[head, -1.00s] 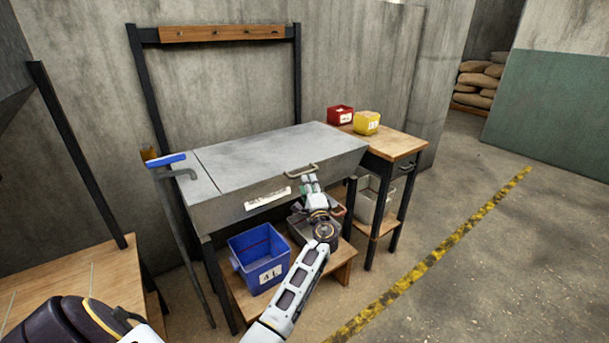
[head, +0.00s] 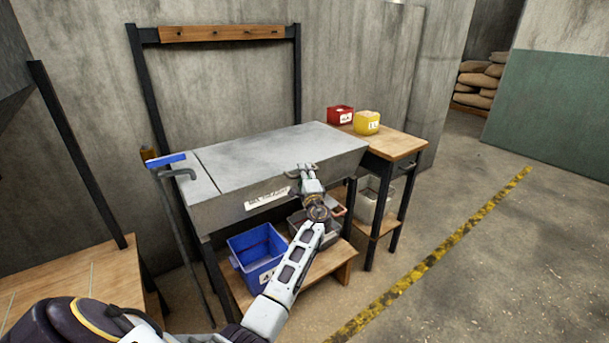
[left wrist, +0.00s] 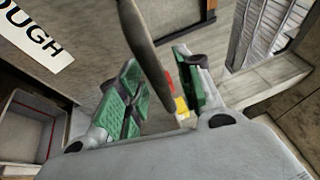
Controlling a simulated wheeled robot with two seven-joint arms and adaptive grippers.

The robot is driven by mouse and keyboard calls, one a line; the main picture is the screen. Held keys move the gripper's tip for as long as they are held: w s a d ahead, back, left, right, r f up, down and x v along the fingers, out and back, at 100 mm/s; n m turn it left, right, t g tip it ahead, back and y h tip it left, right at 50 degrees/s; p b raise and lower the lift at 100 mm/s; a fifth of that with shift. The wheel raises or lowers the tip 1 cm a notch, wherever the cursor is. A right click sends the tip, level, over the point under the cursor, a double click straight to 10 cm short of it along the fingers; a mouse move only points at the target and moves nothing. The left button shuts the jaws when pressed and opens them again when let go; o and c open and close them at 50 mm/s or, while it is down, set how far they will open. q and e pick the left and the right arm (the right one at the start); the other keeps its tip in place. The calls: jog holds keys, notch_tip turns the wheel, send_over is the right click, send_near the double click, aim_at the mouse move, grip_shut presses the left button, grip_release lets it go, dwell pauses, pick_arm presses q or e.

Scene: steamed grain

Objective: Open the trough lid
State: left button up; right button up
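The grey metal trough (head: 230,205) stands on dark legs against the wall, its flat grey lid (head: 270,155) lying closed on top. The lid handle (head: 294,172) is at the front edge and is partly hidden by my left gripper (head: 306,178). In the left wrist view the handle (left wrist: 146,45) is a dark bar running between two green-padded fingers. The fingers are apart, with visible gaps, so the left gripper is open around the bar. My right gripper is not in view.
A blue bin (head: 257,250) and a grey bin stand on the low wooden shelf under the trough. A red box (head: 340,115) and a yellow box (head: 367,123) sit on the side table (head: 398,143). Floor to the right is clear.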

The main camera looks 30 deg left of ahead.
pick_arm(q)
grip_shut()
dwell(0.3)
jog(key=shift+r+p, duration=0.15)
jog(key=shift+p, duration=0.2)
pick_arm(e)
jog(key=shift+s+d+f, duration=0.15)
pick_arm(q)
jog(key=shift+r+p, duration=0.2)
jog(key=shift+p, duration=0.1)
jog(key=shift+r, duration=0.15)
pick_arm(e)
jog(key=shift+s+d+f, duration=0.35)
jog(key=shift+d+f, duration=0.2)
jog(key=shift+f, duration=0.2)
